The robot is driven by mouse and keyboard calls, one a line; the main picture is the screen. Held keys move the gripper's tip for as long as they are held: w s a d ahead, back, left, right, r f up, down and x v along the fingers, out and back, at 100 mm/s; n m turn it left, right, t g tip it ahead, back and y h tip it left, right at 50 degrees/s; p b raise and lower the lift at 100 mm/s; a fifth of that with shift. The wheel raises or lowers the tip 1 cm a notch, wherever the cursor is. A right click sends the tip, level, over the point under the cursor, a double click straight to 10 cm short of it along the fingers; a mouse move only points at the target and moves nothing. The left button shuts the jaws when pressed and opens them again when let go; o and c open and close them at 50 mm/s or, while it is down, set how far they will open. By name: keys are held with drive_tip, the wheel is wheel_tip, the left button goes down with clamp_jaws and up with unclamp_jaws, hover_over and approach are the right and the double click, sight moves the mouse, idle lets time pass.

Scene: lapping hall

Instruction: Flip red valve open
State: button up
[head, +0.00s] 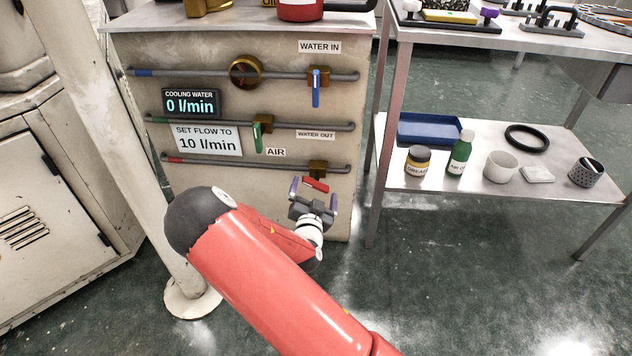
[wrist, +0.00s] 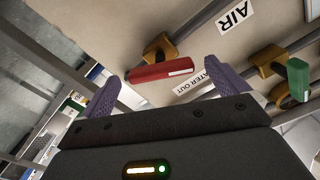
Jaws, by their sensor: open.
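In the head view the handle lies nearly sideways, tilted slightly down to the right. My gripper (head: 314,187) is open in front of it, one finger to each side of the handle in this view. In the wrist view the red handle (wrist: 160,72) shows beyond and between the two purple fingers (wrist: 172,92). The fingers appear apart from it, and nothing is held.
A green handle (head: 257,137) and a blue handle (head: 316,88) hang down on the upper pipes. The cooling water display (head: 191,103) reads 0 l/min. A metal shelf table (head: 480,205) with bottles and cups stands right; a pale post (head: 150,150) stands left.

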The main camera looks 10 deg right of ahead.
sight(316, 178)
drive_tip(key=x, duration=0.5)
